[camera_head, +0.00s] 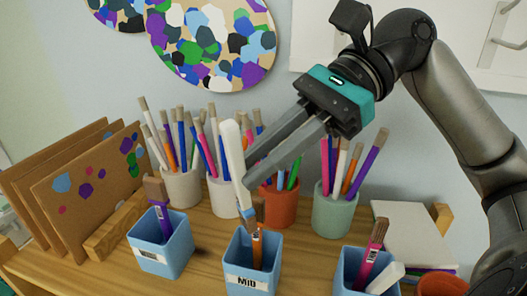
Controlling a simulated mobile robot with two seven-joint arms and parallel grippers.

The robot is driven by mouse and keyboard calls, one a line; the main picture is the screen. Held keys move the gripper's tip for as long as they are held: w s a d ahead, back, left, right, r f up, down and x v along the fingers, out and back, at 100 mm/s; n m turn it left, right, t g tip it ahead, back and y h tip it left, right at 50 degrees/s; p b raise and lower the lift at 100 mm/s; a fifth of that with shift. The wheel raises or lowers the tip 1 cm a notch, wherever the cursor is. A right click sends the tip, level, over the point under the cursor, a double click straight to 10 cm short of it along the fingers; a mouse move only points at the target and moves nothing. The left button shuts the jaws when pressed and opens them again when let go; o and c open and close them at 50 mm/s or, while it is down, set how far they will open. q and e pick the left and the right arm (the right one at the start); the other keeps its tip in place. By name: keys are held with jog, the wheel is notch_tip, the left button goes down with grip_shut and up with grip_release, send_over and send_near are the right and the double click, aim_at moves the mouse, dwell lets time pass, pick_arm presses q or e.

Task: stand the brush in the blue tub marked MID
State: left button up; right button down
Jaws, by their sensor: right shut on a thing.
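The blue tub marked MID (252,282) stands on the wooden shelf at front centre, its label facing me. A brown-topped orange brush (257,240) stands in it. My right gripper (246,172) reaches in from the upper right and is shut on a white brush (231,148) with a pale blue lower part. The brush is held nearly upright, slightly tilted. Its lower end shows just above the back of the MID tub's opening, close to the orange brush; I cannot tell whether they touch. My left gripper is not in view.
Blue tubs stand left (163,256) and right (347,265) of MID, each holding things. Behind are brush-filled white cups (181,188), a terracotta cup (279,206) and a pale green cup (335,212). Brown boards (75,215) lean at left.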

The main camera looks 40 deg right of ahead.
aim_at(256, 225)
jog(key=shift+w+d+f+b, duration=0.15)
jog(key=shift+f+b, duration=1.85)
jog(key=shift+f, duration=0.4)
jog(key=shift+w+d+f+b, duration=0.15)
jog(key=shift+f+b, duration=1.85)
jog(key=shift+f, duration=0.35)
jog(key=c, duration=0.8)
grip_release()
jog(key=shift+o, duration=0.2)
